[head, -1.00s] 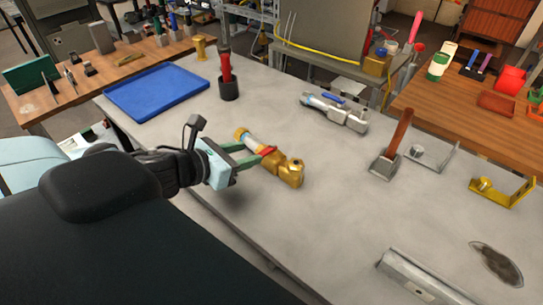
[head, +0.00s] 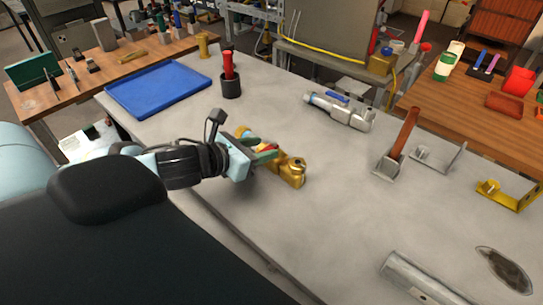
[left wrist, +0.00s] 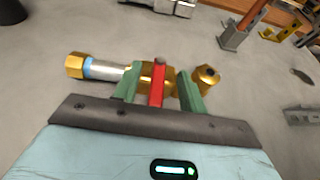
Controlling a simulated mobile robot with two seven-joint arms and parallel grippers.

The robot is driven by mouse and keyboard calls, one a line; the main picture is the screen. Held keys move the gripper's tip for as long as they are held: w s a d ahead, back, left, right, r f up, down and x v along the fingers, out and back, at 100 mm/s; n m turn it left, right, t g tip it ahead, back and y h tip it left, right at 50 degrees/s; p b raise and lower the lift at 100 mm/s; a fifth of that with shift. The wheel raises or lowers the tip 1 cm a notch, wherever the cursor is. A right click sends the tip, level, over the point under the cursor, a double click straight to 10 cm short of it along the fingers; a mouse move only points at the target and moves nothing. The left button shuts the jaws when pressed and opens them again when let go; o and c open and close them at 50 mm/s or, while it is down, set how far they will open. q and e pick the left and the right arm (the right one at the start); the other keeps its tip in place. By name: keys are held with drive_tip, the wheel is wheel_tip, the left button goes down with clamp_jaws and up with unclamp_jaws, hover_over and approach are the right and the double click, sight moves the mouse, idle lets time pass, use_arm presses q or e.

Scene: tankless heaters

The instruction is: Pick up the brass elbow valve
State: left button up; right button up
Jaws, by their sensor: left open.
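The brass elbow valve (head: 291,171) lies on the grey workbench, with a gold elbow end, a red handle and a silver body with a gold nut. In the left wrist view the valve (left wrist: 105,69) lies across the view, its nut at left and its elbow end at right. My left gripper (head: 265,150) is at the valve. Its green fingers (left wrist: 158,84) are open, one on each side of the valve's red handle and gold middle. The fingers hide part of the valve, and I cannot tell whether they touch it. My right gripper is not in view.
A blue tray (head: 158,89) and a black cup with a red-handled tool (head: 230,85) stand behind. A silver fitting (head: 341,110), a brown-handled tool (head: 401,140) and metal brackets are to the right. The bench's front middle is clear.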

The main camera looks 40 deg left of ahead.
use_arm(q)
drive_tip(key=shift+x, duration=1.35)
clamp_jaws()
idle(0.4)
drive_tip(key=shift+r, duration=0.1)
